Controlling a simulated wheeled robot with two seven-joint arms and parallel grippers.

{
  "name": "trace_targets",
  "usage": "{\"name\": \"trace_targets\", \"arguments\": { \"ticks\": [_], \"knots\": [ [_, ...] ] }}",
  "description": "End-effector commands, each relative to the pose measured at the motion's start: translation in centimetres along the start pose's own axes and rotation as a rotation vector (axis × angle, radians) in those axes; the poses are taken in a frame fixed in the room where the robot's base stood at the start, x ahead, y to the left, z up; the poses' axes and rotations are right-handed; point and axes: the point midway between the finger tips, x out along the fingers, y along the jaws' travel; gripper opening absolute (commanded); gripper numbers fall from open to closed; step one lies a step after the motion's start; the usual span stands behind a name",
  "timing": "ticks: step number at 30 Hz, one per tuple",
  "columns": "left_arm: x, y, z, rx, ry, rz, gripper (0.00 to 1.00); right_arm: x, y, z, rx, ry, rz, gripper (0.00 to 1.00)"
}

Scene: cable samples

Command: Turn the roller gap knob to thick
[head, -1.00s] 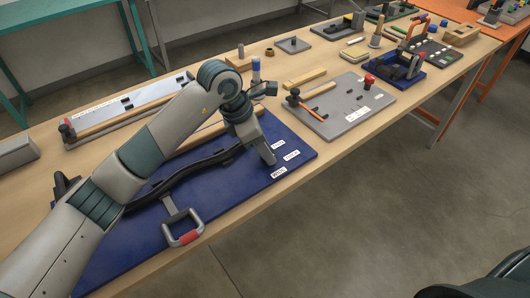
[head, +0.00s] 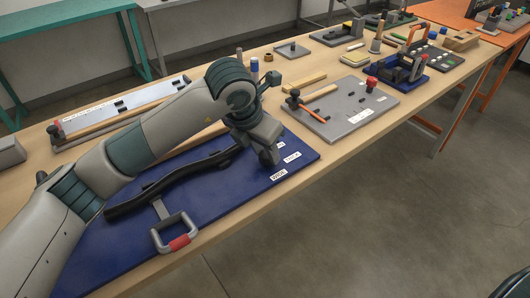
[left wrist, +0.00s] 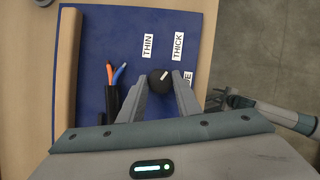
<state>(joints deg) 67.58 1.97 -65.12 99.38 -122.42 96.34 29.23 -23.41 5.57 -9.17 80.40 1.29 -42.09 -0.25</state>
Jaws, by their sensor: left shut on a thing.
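My left gripper (left wrist: 159,88) is shut on a small round black knob (left wrist: 160,78) with a white pointer line, one finger on each side of it. The pointer slants up and right, toward the THICK label (left wrist: 178,46). The THIN label (left wrist: 147,45) is to its left, and a third label (left wrist: 188,78) is partly hidden by the right finger. In the head view the left gripper (head: 268,155) is low over the blue board (head: 225,208), and its wrist hides the knob. Part of my right arm (left wrist: 285,115) shows in the left wrist view; its gripper's state is unclear.
A black-sheathed cable with orange (left wrist: 119,73) and blue ends lies beside the knob. A grey tool plate (head: 345,108) is farther along the wooden table. Floor lies beyond the front edge.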

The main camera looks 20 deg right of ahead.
Motion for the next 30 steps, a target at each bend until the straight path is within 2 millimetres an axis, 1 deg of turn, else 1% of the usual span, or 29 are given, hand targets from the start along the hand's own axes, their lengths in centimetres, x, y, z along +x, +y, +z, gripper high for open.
{"name": "trace_targets", "arguments": {
  "ticks": [10, 11, 12, 13, 24, 28, 30],
  "knots": [
    [0.0, 0.0, 0.0, -0.002, 0.001, 0.002, 0.08, 0.0, 0.1, 0.0, 0.0, -0.002, 0.0, 0.41],
    [0.0, 0.0, 0.0, -0.002, 0.001, 0.001, 0.35, 0.0, 0.1, 0.0, 0.0, -0.001, 0.0, 0.41],
    [0.0, 0.0, 0.0, -0.002, 0.001, 0.001, 0.45, 0.0, 0.1, 0.0, 0.0, -0.001, 0.0, 0.41],
    [0.0, 0.0, 0.0, -0.002, 0.001, 0.001, 0.49, 0.0, 0.1, 0.0, 0.0, -0.001, 0.0, 0.41],
    [-0.2, 0.0, 0.0, -0.001, 0.0, 0.001, 0.49, 0.0, 0.1, 0.0, 0.001, -0.001, 0.001, 0.41],
    [-0.8, 0.0, 0.1, 0.0, -0.001, 0.001, 0.49, 0.1, 0.1, 0.1, 0.001, -0.005, 0.001, 0.41],
    [-1.5, 0.0, 0.1, 0.001, -0.002, 0.001, 0.49, 0.1, 0.1, 0.2, 0.001, -0.01, 0.001, 0.41]
  ]
}}
